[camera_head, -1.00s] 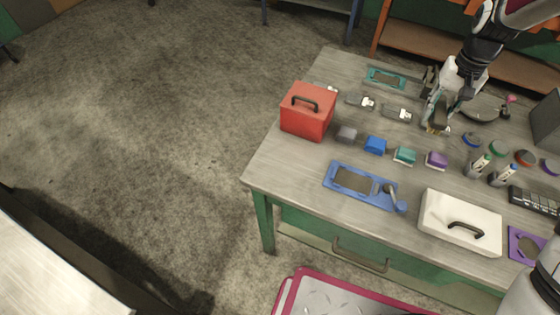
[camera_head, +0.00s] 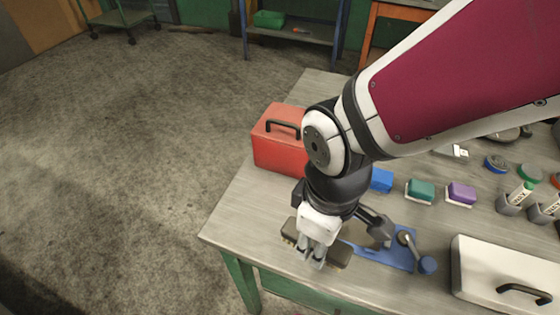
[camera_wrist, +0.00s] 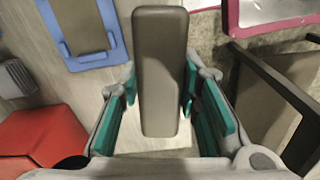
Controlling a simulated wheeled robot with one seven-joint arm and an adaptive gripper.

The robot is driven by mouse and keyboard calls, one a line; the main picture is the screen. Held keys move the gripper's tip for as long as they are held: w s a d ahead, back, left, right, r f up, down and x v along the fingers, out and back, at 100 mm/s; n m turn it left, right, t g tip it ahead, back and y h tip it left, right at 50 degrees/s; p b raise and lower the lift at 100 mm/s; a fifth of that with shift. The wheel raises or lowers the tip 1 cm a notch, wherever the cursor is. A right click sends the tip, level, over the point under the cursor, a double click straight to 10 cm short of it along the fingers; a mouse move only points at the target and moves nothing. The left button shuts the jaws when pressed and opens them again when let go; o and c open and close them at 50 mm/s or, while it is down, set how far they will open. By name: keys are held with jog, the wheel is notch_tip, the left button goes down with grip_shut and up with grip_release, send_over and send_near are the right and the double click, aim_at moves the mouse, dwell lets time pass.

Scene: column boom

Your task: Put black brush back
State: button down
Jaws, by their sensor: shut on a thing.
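My gripper (camera_head: 314,258) is shut on the black brush, a long dark grey-brown block. The brush shows on both sides of the fingers in the head view (camera_head: 341,257), near the table's front left edge. In the wrist view the brush (camera_wrist: 160,75) lies lengthwise between the green-padded fingers (camera_wrist: 160,110), seen from above. A blue holder with a rectangular recess (camera_head: 392,259) lies just right of the brush; it also shows in the wrist view (camera_wrist: 46,20). My arm and gripper hide part of it. I cannot tell whether the brush touches the table.
A red toolbox (camera_head: 275,150) stands behind my gripper. Blue (camera_head: 381,180), teal (camera_head: 421,190) and purple (camera_head: 461,193) blocks stand behind the holder. A white case with a black handle (camera_head: 475,270) is at the right. Open floor lies left of the table.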

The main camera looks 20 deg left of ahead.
jog(key=s+n, duration=0.1)
jog(key=s+f, duration=0.1)
jog(key=shift+s+n, duration=0.4)
jog(key=shift+a, duration=0.4)
jog(key=b, duration=0.1)
send_over(257, 218)
jog(key=shift+s+d+f, duration=0.1)
jog(key=shift+f, duration=2.35)
jog(key=shift+f+b, duration=0.15)
jog(key=shift+b, duration=0.15)
jog(key=c, duration=1.2)
grip_release()
